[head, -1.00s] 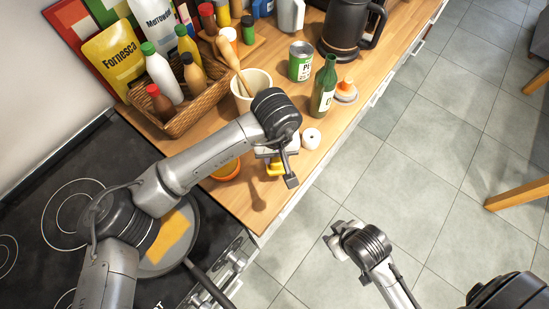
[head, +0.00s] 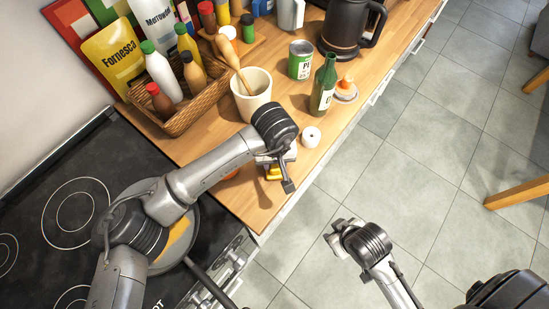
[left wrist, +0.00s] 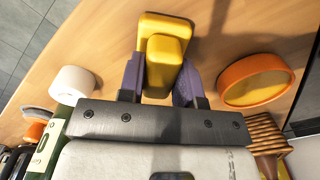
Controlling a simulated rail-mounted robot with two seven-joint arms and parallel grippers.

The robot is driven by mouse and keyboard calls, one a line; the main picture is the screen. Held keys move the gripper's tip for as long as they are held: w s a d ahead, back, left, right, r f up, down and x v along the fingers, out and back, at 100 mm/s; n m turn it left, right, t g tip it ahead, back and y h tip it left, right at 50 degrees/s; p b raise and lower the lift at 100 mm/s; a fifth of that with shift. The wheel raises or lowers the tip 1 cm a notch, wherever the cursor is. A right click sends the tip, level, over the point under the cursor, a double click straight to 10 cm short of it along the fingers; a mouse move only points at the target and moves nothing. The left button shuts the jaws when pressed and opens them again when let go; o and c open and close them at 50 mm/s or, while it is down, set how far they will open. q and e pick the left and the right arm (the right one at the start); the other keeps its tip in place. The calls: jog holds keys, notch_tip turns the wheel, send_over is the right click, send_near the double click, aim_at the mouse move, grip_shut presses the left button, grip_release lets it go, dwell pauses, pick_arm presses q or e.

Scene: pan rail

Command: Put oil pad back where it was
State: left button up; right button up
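The oil pad looks like a yellow block with a raised grip (left wrist: 165,62), and it also shows in the head view (head: 273,172). My left gripper (left wrist: 160,82) has its two purple fingers against both sides of the pad, over the wooden counter. I cannot tell whether the pad touches the counter. A round orange dish (left wrist: 224,84) stands apart from the pad, to its right in the left wrist view. In the head view my left arm hides most of the dish. My right gripper (head: 340,243) is over the floor, and its fingers are too small to read.
A frying pan (head: 205,228) with an orange patch sits on the black stove. A cream crock (head: 256,98), a white roll (head: 311,137), a green bottle (head: 323,88) and a wicker basket (head: 185,118) surround the left gripper. The counter's front edge is close.

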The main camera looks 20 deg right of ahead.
pick_arm(q)
jog(key=o, duration=0.4)
jog(key=shift+r+p, duration=0.25)
jog(key=shift+p, duration=0.1)
notch_tip(320, 180, up, 12)
jog(key=shift+f+b, duration=0.1)
jog(key=shift+b, duration=0.5)
